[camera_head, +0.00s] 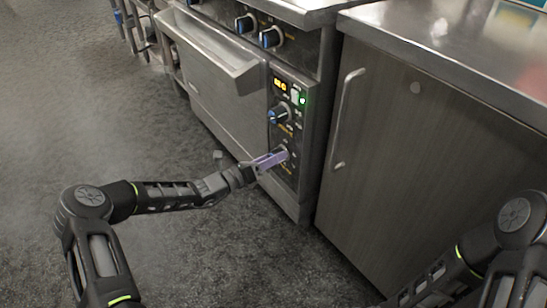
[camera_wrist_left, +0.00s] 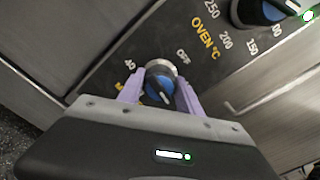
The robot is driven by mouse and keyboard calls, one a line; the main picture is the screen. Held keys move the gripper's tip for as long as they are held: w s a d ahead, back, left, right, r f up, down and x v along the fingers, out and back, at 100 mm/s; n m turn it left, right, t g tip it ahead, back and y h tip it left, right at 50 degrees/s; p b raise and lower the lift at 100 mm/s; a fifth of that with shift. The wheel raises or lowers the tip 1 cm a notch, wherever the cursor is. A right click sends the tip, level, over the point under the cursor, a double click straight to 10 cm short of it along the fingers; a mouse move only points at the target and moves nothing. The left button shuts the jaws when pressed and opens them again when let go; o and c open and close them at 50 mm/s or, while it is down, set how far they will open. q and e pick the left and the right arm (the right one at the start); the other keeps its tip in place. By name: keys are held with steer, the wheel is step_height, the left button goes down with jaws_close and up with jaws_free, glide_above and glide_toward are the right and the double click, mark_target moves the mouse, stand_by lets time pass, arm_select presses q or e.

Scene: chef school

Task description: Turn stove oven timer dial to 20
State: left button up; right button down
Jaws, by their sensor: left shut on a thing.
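The stove's oven timer dial (camera_wrist_left: 160,78) is a dark knob with a blue face and a silver collar. In the left wrist view its scale shows "OFF" to its right and "40" to its left; other numbers are hidden. I cannot clearly read which mark its pointer faces. My left gripper (camera_head: 272,158) has its purple fingers on both sides of this lower dial and is shut on it. In the head view the gripper mostly covers the dial. My right arm shows at the lower right, but its gripper is out of the picture.
The oven door handle (camera_head: 208,50) sticks out at left. A cabinet (camera_head: 425,150) with a vertical handle stands at right. The floor in front is clear.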

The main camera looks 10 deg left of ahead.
arm_select(q)
steer(key=m+p, duration=0.2)
steer(key=shift+r+m, duration=0.25)
steer(key=shift+m, duration=0.05)
steer(key=shift+f+m+p, duration=0.1)
steer(key=shift+m+p, duration=0.3)
steer(key=shift+p, duration=0.05)
steer(key=shift+f+m, duration=0.15)
steer(key=shift+m, duration=0.35)
steer(key=o, duration=1.4)
steer(key=shift+c, duration=0.2)
